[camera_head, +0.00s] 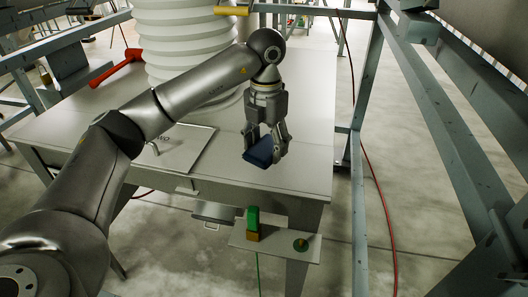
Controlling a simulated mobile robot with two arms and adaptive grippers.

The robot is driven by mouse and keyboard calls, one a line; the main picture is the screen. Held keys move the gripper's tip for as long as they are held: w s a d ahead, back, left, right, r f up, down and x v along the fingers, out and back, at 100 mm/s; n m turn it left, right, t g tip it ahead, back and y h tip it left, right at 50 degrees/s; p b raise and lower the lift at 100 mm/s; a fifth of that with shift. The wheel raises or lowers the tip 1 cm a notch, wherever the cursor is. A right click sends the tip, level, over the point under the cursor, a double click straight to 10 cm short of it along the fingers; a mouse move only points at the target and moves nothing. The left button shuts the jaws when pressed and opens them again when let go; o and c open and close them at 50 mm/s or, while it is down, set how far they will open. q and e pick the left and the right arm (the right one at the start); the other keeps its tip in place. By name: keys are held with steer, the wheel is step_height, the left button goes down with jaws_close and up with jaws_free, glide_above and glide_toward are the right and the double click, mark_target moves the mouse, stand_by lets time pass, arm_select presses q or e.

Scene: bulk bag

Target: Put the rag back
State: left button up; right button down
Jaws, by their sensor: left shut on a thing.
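A dark blue rag (261,152) shows in the head view, near the front right part of the grey metal table (305,170). My left gripper (266,143) points down from above and is shut on the rag. The rag is folded or bunched between the fingers, and part of it is hidden by them. It hangs at or just above the tabletop; I cannot tell whether it touches. My right gripper is not in view.
A white ribbed hose or column (190,45) stands on the table behind my left arm. A square hatch (178,148) with a handle lies left of the rag. A small shelf (275,243) with green and yellow items sits below the front edge. Steel frame posts (357,190) stand at right.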

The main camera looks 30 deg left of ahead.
mark_target(263, 155)
arm_select(q)
steer(key=shift+w+a+f, duration=0.2)
steer(key=shift+a+f, duration=0.2)
steer(key=shift+f, duration=0.1)
steer(key=f+p, duration=0.2)
steer(key=f, duration=0.1)
steer(key=shift+w+a+f, duration=0.1)
steer(key=shift+w+a, duration=0.05)
steer(key=shift+w, duration=0.05)
steer(key=shift+f, duration=0.25)
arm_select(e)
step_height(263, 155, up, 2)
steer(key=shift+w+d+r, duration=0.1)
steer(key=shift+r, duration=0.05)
arm_select(q)
steer(key=o, duration=0.9)
step_height(263, 155, up, 11)
steer(key=shift+f+b, duration=0.1)
steer(key=shift+b, duration=1.05)
steer(key=shift+r, duration=0.6)
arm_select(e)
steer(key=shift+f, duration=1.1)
